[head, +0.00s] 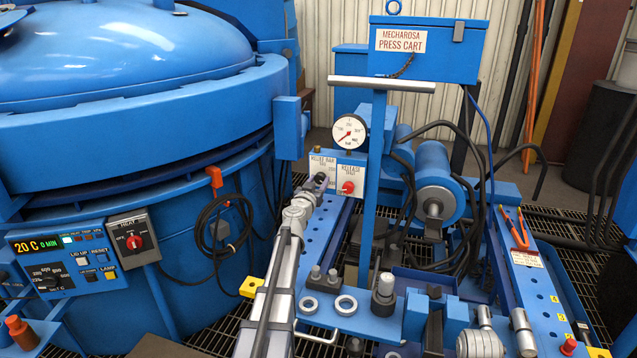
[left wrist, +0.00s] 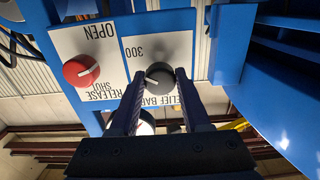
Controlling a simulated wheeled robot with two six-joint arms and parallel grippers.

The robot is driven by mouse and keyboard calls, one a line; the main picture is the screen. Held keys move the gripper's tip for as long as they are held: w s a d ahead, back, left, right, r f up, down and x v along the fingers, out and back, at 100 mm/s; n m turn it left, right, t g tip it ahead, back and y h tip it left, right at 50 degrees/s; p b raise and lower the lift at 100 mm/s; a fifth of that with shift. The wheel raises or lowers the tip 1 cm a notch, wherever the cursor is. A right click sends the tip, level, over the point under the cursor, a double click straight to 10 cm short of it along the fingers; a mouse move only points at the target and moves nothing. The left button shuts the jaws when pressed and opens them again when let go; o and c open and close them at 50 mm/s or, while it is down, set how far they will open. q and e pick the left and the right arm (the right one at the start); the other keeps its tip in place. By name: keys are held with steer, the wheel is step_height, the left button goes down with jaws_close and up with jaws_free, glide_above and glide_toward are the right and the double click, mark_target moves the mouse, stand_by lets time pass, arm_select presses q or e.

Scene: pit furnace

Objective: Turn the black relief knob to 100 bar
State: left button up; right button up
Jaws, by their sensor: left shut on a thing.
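The black relief knob (left wrist: 160,73) sits on a white plate marked "RELIEF BAR", which appears upside down in the left wrist view. The figure 300 shows beside it; other scale figures are hidden. My left gripper (left wrist: 160,76) is shut on the knob, one finger on each side. A pale mark shows on the knob's face, but I cannot read its setting. In the head view my left gripper (head: 319,182) reaches the relief plate and mostly hides the knob.
The red release knob (left wrist: 81,71) is beside the relief knob and also shows in the head view (head: 347,187). A pressure gauge (head: 350,132) is above, its red needle pointing lower left. The blue furnace (head: 130,120) stands left; a blue post (head: 373,200) stands right.

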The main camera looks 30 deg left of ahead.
arm_select(q)
jaws_close()
steer(key=shift+n, duration=0.3)
steer(key=n, duration=0.4)
steer(key=shift+n, duration=0.4)
steer(key=n, duration=1.2)
steer(key=shift+d+r+n, duration=0.1)
steer(key=shift+n, duration=0.3)
steer(key=n, duration=0.5)
steer(key=shift+n, duration=0.5)
